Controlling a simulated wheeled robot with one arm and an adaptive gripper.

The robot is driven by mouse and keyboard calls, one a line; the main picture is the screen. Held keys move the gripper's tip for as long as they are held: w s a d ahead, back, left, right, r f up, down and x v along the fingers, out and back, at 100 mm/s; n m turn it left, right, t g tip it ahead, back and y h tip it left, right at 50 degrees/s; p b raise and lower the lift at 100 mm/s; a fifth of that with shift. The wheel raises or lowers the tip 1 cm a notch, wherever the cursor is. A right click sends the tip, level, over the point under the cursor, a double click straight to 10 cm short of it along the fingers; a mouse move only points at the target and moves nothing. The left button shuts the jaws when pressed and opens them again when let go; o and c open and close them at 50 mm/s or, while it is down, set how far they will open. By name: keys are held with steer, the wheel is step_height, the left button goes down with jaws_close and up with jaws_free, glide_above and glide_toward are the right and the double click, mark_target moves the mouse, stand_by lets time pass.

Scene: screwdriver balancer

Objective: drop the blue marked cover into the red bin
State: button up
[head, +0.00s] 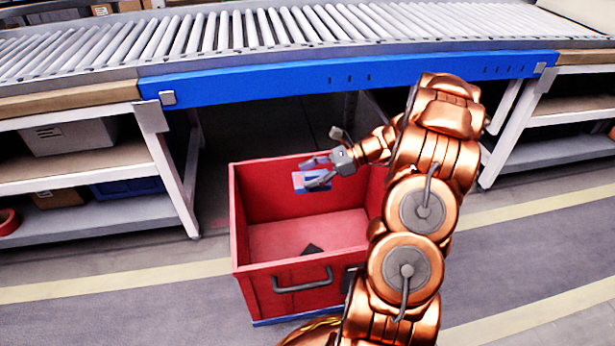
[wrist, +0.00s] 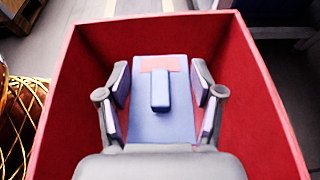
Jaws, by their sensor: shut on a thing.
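The cover (wrist: 162,118) is a blue plate with a raised blue bar and a reddish patch at its far end. It also shows in the head view (head: 299,181), small and partly behind the fingers. My gripper (wrist: 161,95) is shut on the cover, with one finger at each side of it. In the head view my gripper (head: 318,176) is over the red bin (head: 340,280), towards its back wall. The bin is open at the top, and its walls surround the cover in the wrist view.
A small dark piece (head: 312,249) lies on the bin floor. A roller conveyor (head: 270,30) with a blue front beam (head: 350,80) runs behind the bin. Shelves (head: 80,165) stand at left and right. The floor at the front left is clear.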

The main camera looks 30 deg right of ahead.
step_height(320, 180, down, 6)
steer(key=b, duration=0.6)
steer(key=shift+d, duration=0.15)
steer(key=o, duration=1.2)
steer(key=shift+s+d, duration=0.1)
steer(key=v, duration=1.1)
steer(key=shift+d+r, duration=0.25)
steer(key=shift+d, duration=0.05)
steer(key=shift+s, duration=0.1)
